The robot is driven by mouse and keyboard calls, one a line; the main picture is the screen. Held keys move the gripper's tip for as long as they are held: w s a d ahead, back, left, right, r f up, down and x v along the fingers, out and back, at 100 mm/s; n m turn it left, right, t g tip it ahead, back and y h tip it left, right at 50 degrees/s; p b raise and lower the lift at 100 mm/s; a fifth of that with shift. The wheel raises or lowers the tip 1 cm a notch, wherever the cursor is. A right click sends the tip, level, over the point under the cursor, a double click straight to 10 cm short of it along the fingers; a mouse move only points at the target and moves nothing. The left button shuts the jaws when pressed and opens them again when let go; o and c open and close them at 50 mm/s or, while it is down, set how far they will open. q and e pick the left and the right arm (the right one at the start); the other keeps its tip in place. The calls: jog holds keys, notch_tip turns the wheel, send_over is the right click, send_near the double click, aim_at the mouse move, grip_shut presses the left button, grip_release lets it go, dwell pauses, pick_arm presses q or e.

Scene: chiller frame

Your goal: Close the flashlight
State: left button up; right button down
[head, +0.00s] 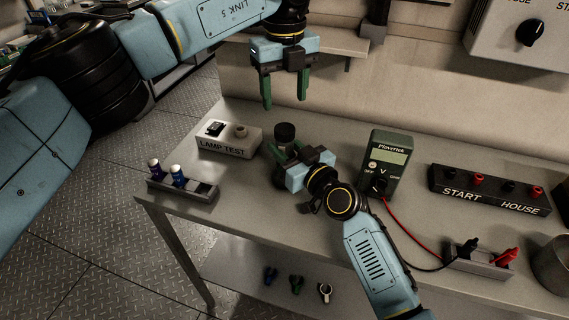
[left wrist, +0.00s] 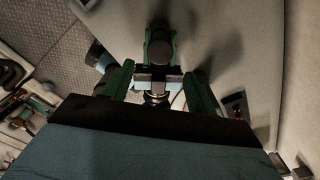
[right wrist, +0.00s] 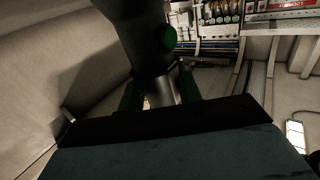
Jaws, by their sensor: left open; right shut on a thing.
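The flashlight (head: 285,132) stands upright over the bench, dark and cylindrical. My right gripper (head: 284,153) is shut on it. The right wrist view shows its wide dark body (right wrist: 135,35), a green round spot and a paler metal section between the fingers (right wrist: 160,92). My left gripper (head: 285,92) is open and empty, fingers pointing down, above the flashlight and apart from it. In the left wrist view the flashlight's dark end (left wrist: 161,50) lies between and beyond the open fingers. I cannot tell whether a cap is on it.
A LAMP TEST box (head: 230,140) and a holder (head: 200,190) with two blue cells (head: 178,176) stand at left. A multimeter (head: 386,160) stands right of the flashlight, its leads running to a grey holder (head: 480,262). A START HOUSE terminal block (head: 490,190) lies farther right.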

aim_at(285, 128)
pick_arm(q)
jog(key=shift+f, duration=4)
jog(key=shift+c, duration=0.3)
jog(key=c, duration=0.9)
jog(key=m, duration=0.3)
jog(key=shift+m, duration=0.3)
jog(key=shift+c, duration=0.2)
jog(key=m, duration=0.5)
jog(key=shift+m, duration=0.3)
jog(key=m, duration=0.3)
jog(key=shift+m, duration=0.4)
jog(key=m, duration=0.4)
jog(key=shift+m, duration=0.4)
jog(key=o, duration=1.1)
